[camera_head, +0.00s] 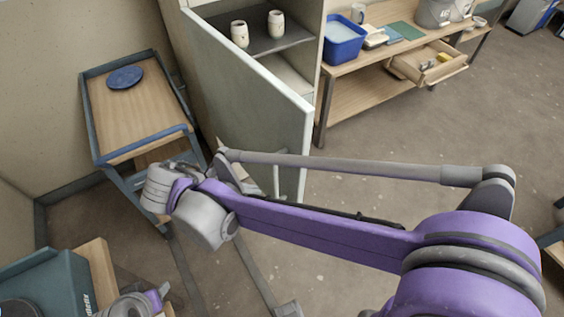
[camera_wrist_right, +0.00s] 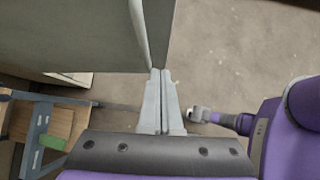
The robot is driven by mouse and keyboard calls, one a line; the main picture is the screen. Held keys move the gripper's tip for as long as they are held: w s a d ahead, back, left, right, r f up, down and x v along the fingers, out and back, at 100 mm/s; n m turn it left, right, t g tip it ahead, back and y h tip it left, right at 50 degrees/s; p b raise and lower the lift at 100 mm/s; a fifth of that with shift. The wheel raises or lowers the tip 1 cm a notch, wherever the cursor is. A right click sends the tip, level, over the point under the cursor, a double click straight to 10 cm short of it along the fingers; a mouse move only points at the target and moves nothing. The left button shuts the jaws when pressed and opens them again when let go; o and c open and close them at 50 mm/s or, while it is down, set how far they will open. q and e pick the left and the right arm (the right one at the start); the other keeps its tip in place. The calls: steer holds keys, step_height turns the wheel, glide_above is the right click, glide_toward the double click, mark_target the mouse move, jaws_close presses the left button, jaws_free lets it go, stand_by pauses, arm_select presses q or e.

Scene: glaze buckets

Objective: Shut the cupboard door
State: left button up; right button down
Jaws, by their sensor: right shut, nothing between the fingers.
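The cupboard door (camera_head: 255,95) is a pale grey-green panel standing open. It is hinged at the left of the cupboard, and its free edge swings out toward me. The cupboard's inside is open to view at its right. A pale vertical bar, likely the handle, shows low on the outer face near the free edge. My right arm crosses in front of the door's lower part. In the right wrist view my right gripper (camera_wrist_right: 162,74) is shut and empty, its tips close to the door (camera_wrist_right: 70,35) near its edge. I cannot tell whether they touch. My left gripper's fingers do not show.
Two pale cups stand on a cupboard shelf (camera_head: 262,44). A blue-framed cart (camera_head: 110,110) with a dark blue plate stands left of the door. A workbench (camera_head: 372,58) with a blue tub and open drawer stands at the right. Floor right of the door is clear.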

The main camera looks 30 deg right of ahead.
steer(key=v, duration=0.2)
glide_toward(292, 178)
step_height(292, 178, down, 4)
steer(key=d, duration=0.2)
steer(key=shift+w+d+f+n+h, duration=0.25)
steer(key=shift+d+f+n+h, duration=0.05)
steer(key=shift+f+n, duration=0.1)
steer(key=shift+w+d, duration=0.15)
steer(key=shift+d, duration=0.3)
